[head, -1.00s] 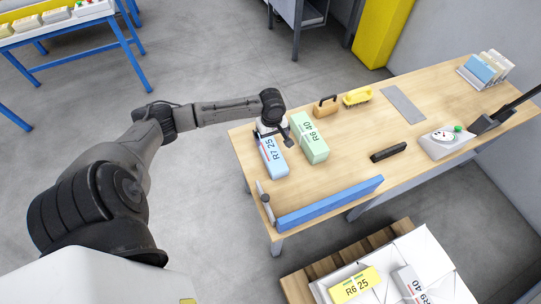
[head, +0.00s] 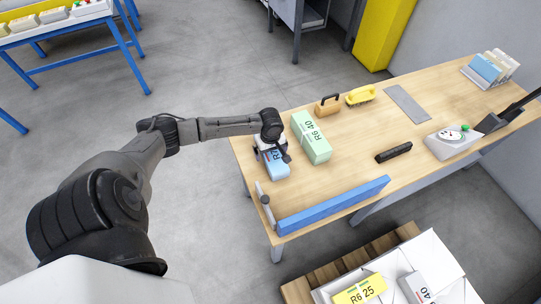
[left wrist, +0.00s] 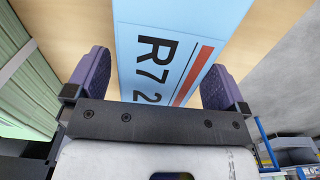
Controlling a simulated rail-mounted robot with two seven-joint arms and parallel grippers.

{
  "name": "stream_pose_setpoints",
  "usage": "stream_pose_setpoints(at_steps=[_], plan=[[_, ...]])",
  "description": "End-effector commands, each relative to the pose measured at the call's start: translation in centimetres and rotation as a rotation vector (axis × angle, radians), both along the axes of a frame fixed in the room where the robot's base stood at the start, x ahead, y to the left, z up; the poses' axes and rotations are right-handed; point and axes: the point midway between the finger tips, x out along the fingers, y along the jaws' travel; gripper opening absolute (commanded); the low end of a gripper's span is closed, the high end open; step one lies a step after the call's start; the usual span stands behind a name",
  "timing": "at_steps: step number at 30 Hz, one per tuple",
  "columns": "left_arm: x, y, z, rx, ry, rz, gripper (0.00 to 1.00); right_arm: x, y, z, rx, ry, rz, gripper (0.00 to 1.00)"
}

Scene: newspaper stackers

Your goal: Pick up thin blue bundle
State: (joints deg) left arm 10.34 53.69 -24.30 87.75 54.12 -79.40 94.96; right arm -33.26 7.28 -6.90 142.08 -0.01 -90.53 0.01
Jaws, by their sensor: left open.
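The thin blue bundle (head: 278,170), labelled R7, lies flat near the left end of the wooden table. My left gripper (head: 271,150) is over it and hides part of its label in the head view. In the left wrist view the blue bundle (left wrist: 180,25) runs between the two purple fingers of my left gripper (left wrist: 157,75), which are apart with one on each side of it. I cannot tell whether they touch its sides. My right gripper is not in view.
A thicker green bundle (head: 311,138) marked R6 40 lies close to the right of the blue one. A blue bar (head: 333,205) runs along the front edge. A wooden-handled tool (head: 328,105) and a yellow brush (head: 360,95) lie behind. The table's middle (head: 365,130) is clear.

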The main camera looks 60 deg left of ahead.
Motion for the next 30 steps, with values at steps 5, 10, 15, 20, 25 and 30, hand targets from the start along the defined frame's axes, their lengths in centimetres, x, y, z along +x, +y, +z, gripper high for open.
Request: stream_pose_setpoints(at_steps=[5,10,15,20,25,30], plan=[[0.04,0.01,-0.46,0.001,-0.001,0.000,1.00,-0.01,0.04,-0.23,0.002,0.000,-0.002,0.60],[0.04,0.01,-0.44,0.001,-0.001,0.000,0.93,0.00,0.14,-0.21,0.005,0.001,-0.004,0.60],[0.04,0.01,-0.43,0.001,-0.001,0.000,0.77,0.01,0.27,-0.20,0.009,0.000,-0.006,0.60],[0.03,0.03,-0.43,0.001,-0.001,0.000,0.62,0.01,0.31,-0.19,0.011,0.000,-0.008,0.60],[0.03,0.03,-0.43,0.001,-0.001,0.000,0.45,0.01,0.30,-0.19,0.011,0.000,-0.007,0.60],[0.03,0.03,-0.43,0.001,-0.001,0.000,0.29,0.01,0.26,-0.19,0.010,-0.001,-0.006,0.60]])
